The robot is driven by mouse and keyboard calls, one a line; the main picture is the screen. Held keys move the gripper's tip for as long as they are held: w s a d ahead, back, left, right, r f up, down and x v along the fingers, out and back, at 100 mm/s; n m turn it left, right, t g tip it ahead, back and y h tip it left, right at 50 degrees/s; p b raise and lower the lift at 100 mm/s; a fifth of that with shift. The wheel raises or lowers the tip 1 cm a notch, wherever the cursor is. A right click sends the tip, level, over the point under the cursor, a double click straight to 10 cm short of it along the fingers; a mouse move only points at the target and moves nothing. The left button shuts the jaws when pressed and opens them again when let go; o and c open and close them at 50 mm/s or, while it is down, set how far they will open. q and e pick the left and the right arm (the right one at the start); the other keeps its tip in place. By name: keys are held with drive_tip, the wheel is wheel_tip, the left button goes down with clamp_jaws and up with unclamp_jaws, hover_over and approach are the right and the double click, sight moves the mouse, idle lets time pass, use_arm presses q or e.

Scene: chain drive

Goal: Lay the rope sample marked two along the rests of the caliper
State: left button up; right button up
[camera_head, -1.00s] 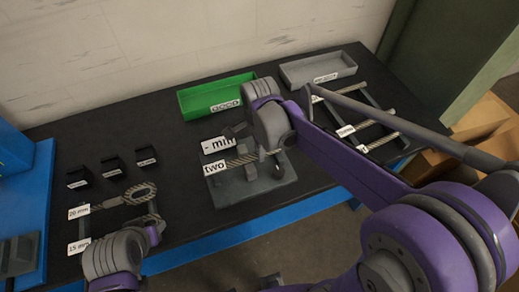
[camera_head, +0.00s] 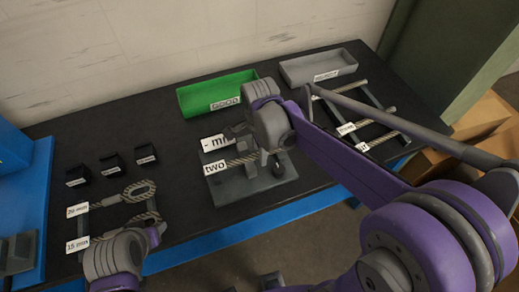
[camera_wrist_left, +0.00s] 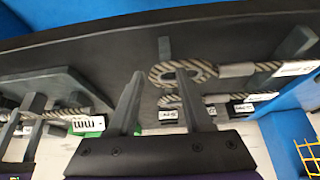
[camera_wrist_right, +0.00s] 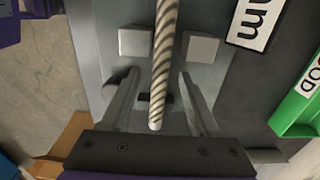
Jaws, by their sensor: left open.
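The rope sample marked two (camera_head: 241,161) lies across the caliper (camera_head: 228,191), a grey plate with blocks on it. Its white label faces out at the left end. In the right wrist view the rope (camera_wrist_right: 168,42) runs between two pale blocks, its bare end towards me. I cannot tell how fully it sits on the rests. My right gripper (camera_wrist_right: 160,75) is over the rope's right part, its fingers on either side with gaps between them and the rope. My left gripper (camera_wrist_left: 160,80) is open and empty, near the looped ropes at the left.
Looped ropes (camera_head: 138,190) labelled in mm rest on a rack at the left, before several small black blocks (camera_head: 111,166). A green tray (camera_head: 196,105) and a grey tray (camera_head: 300,73) stand at the back. More rope samples (camera_head: 375,143) lie on a rack at the right.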

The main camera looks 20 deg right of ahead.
use_arm(q)
drive_tip(key=shift+w+r+p, duration=0.2)
drive_tip(key=shift+r+p, duration=0.15)
drive_tip(key=shift+r, duration=0.15)
use_arm(e)
wheel_tip(320, 180, up, 11)
drive_tip(key=shift+f, duration=0.1)
